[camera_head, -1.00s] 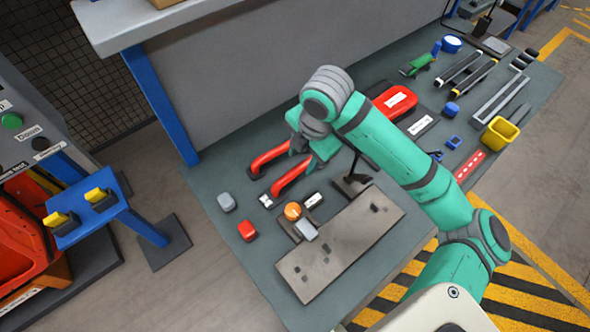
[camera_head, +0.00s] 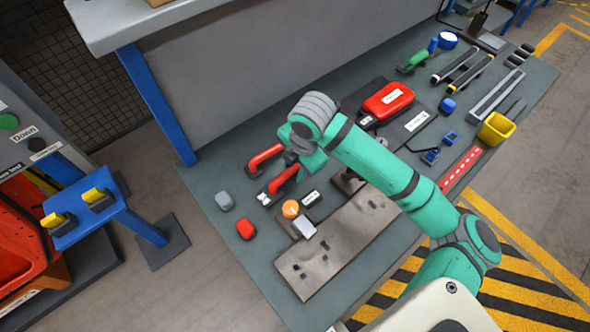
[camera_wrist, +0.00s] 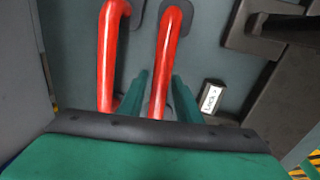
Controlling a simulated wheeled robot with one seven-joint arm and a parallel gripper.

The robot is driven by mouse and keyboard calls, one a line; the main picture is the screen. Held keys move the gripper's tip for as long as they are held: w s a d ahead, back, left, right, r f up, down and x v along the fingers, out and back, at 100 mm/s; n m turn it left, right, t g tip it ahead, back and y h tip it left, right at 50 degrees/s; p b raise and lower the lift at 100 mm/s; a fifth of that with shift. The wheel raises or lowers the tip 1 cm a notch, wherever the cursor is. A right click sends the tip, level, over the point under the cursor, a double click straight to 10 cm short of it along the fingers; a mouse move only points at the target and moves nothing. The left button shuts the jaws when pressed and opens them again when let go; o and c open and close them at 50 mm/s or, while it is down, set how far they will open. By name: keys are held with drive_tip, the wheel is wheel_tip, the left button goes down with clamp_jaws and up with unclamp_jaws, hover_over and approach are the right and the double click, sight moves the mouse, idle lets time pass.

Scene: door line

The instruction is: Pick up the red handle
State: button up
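Two red handles lie side by side on the grey-green workbench (camera_head: 232,255). The left red handle (camera_head: 262,158) is free; it also shows in the wrist view (camera_wrist: 107,50). The right red handle (camera_head: 282,181) is beneath my gripper (camera_head: 290,163), and part of it is hidden by the gripper. In the wrist view, the two green fingers of my gripper (camera_wrist: 159,75) stand one on each side of the right red handle (camera_wrist: 168,45), with gaps showing between the fingers and the bar. My gripper looks open.
A small labelled block (camera_wrist: 211,97) lies right of the handles. A brown-grey plate (camera_head: 335,245) lies in front. A red case (camera_head: 388,101) lies farther back.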

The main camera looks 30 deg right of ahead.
clamp_jaws()
drive_tip(key=shift+r, duration=0.15)
